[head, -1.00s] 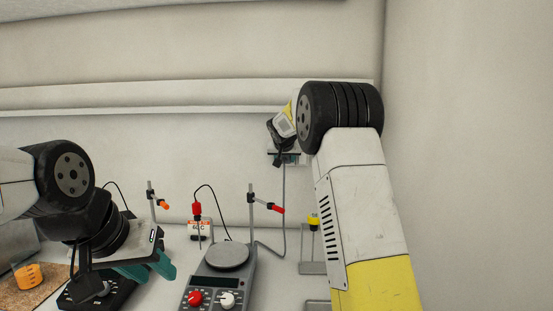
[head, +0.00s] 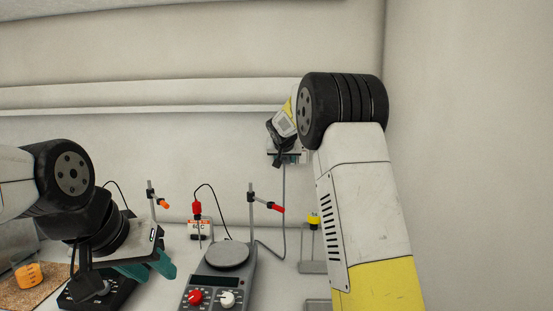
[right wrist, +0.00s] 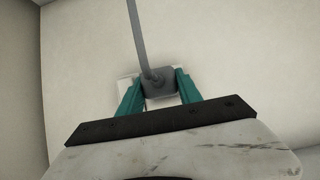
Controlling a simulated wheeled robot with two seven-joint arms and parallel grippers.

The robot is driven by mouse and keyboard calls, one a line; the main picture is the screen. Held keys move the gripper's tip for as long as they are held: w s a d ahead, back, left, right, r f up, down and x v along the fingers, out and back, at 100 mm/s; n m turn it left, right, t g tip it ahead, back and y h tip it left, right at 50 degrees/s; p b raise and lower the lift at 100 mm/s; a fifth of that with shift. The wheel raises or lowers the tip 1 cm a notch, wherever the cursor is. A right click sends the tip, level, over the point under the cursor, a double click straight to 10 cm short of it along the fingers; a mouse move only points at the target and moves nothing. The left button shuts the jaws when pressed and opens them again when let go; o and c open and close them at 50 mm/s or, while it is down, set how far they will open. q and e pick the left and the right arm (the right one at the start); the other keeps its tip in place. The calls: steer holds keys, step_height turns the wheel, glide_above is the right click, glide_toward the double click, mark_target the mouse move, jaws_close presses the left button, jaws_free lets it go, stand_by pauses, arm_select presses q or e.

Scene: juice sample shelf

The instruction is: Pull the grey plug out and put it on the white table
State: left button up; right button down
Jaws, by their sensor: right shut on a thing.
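The grey plug (right wrist: 160,84) is between the teal fingers of my right gripper (right wrist: 158,88) in the right wrist view, with its grey cable running from it. A white wall socket (right wrist: 127,86) shows behind the plug. I cannot tell whether the plug is fully seated or slightly out. In the head view my right gripper (head: 285,157) is at the wall and the plug is mostly hidden. My left gripper (head: 150,268) is open and empty over the white table (head: 165,290), well away from the plug.
A grey hotplate stirrer (head: 226,257) stands mid-table with a red-clamped stand (head: 268,205) behind it. A yellow-topped stand (head: 313,240) is to its right, below my right arm. The grey cable (head: 284,200) hangs down the wall.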

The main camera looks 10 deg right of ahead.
steer(key=shift+s+a, duration=0.25)
steer(key=shift+s, duration=0.85)
